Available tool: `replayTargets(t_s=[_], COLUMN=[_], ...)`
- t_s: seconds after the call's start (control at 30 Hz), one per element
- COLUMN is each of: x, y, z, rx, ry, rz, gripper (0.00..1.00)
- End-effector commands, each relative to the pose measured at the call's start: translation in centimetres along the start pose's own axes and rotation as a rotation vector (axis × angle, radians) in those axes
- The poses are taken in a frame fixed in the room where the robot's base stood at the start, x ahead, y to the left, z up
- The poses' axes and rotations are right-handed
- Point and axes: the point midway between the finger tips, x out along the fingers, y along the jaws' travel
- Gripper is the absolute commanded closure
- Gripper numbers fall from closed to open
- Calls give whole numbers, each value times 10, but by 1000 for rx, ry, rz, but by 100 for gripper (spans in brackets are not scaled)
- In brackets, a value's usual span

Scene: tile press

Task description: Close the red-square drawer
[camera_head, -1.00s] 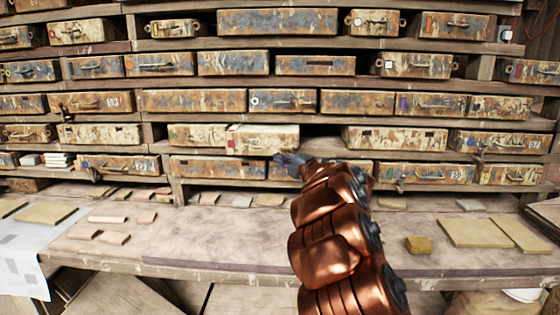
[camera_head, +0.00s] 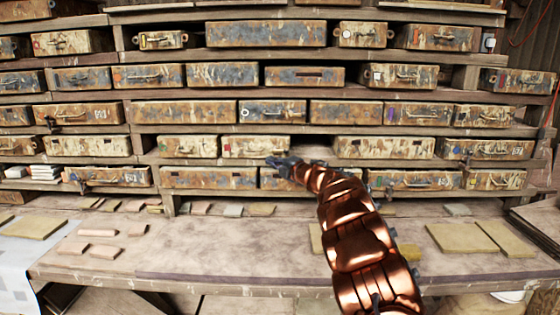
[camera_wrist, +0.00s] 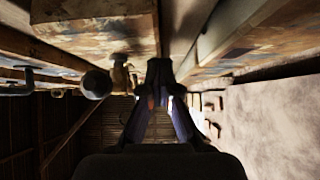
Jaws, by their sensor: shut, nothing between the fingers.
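The red-square drawer (camera_head: 257,146) is in the second row of drawers from the bottom, with a small red mark at its front's left end. Its front looks about level with the worn drawer (camera_head: 188,147) to its left; a small gap cannot be ruled out. My gripper (camera_head: 277,162) is shut and empty at the drawer's lower right front edge. I cannot tell whether it touches. In the wrist view my shut gripper (camera_wrist: 158,80) points along the rack, with a painted drawer surface above left, which I cannot identify.
An open dark slot lies right of the red-square drawer. The bottom-row drawer (camera_head: 208,178) sits just below. The workbench (camera_head: 200,250) in front holds flat tiles (camera_head: 458,237), with bare room in its middle. A round knob (camera_wrist: 97,82) is close to my gripper in the wrist view.

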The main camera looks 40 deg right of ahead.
Motion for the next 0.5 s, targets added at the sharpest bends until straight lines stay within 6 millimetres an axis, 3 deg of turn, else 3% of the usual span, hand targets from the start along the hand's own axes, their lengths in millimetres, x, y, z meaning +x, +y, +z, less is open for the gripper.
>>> replayTargets(t_s=[0.5], x=[2], y=[6], z=[4], rx=[0], ry=[-11], rz=[10], gripper=[100])
